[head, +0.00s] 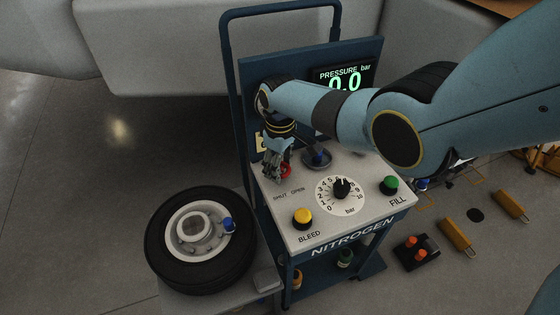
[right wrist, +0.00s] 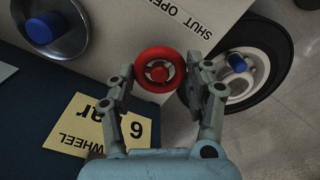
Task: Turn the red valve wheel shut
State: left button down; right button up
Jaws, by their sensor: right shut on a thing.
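The red valve wheel (right wrist: 160,70) shows in the right wrist view, on the cart's pale top panel beside the "SHUT OPEN" label. In the head view only a small red part of the wheel (head: 286,170) shows past my gripper. My right gripper (head: 277,172) reaches down onto it. In the right wrist view its two fingers (right wrist: 158,85) stand on either side of the wheel's rim, shut on it. My left gripper is not in view.
The nitrogen cart (head: 290,226) carries a yellow BLEED button (head: 302,217), a black dial knob (head: 342,187) and a green FILL button (head: 390,184). Its display (head: 345,82) reads 0.0. A tyred wheel (head: 160,245) lies to the left. A yellow card (right wrist: 95,125) reads "6 bar" and "WHEEL".

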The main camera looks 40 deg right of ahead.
jog(key=m, duration=0.3)
jog(key=shift+m+p, duration=0.3)
jog(key=shift+p, duration=0.05)
jog(key=shift+m, duration=1.5)
jog(key=o, duration=1.2)
notch_tip(320, 180, up, 12)
